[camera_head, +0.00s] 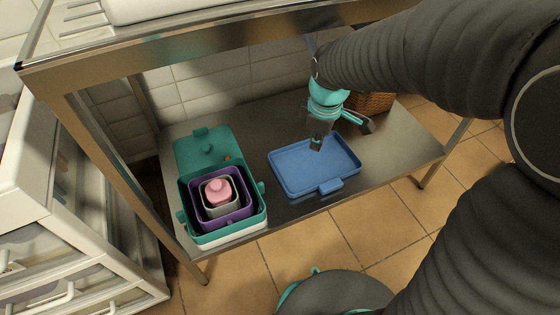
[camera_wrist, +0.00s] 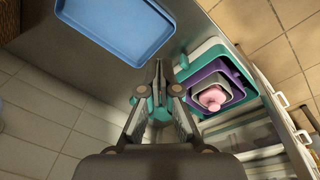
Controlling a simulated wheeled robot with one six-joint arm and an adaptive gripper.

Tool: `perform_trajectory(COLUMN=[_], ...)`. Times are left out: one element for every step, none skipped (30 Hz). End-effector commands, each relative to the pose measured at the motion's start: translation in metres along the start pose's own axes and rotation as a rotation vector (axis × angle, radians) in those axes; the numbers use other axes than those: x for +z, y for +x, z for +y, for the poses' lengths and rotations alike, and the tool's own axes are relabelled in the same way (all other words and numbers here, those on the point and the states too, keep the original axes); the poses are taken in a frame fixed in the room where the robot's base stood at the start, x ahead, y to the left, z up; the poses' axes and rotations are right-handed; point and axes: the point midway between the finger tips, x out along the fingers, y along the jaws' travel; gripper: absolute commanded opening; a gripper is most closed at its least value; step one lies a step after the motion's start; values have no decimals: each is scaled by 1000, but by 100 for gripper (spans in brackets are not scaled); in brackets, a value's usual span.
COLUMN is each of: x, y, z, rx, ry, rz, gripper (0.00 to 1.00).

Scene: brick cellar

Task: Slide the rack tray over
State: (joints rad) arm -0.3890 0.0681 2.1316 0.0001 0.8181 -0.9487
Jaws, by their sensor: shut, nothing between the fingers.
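The blue tray (camera_head: 315,165) lies flat on the metal lower shelf of the rack, with a tab handle on its front edge. It also shows at the top left of the wrist view (camera_wrist: 115,28). My gripper (camera_head: 317,144) is shut and empty, with its tips pointing down. In the head view its tip overlaps the tray's far part. In the wrist view the gripper (camera_wrist: 162,72) appears just beside a tray edge. I cannot tell whether it touches the tray.
Left of the tray stands a teal box (camera_head: 258,220) holding nested purple and grey boxes and a pink knobbed piece (camera_head: 218,191). Its teal lid (camera_head: 195,150) is behind. A wicker basket (camera_head: 375,103) is at the back right. Bare shelf (camera_head: 405,140) lies right of the tray.

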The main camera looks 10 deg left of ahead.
Motion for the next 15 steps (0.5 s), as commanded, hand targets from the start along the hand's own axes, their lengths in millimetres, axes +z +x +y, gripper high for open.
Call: perform_trajectory(x=[-13, -20, -29, -36, -43, -52, -58, -65, -72, -78, -82, -88, -91, -94, -97], y=[22, 31, 44, 54, 64, 77, 87, 96, 108, 116, 124, 133, 138, 143, 148], z=[2, 3, 4, 5, 5, 5, 5, 5, 4, 4, 3, 2, 2, 1, 0], rx=[-17, -24, -35, -43, -51, -62, -69, -77, -86, -92, -98, -105, -109, -114, -118], ry=[-89, -145, -219, -276, -331, -404, -457, -509, -573, -618, -659, -706, -737, -765, -795], rz=[-9, -11, -15, -18, -20, -22, -24, -25, -26, -26, -26, -26, -26, -26, -26], gripper=[0, 0, 0, 0, 0, 0, 0, 0, 0, 0, 0, 0, 0, 0, 0])
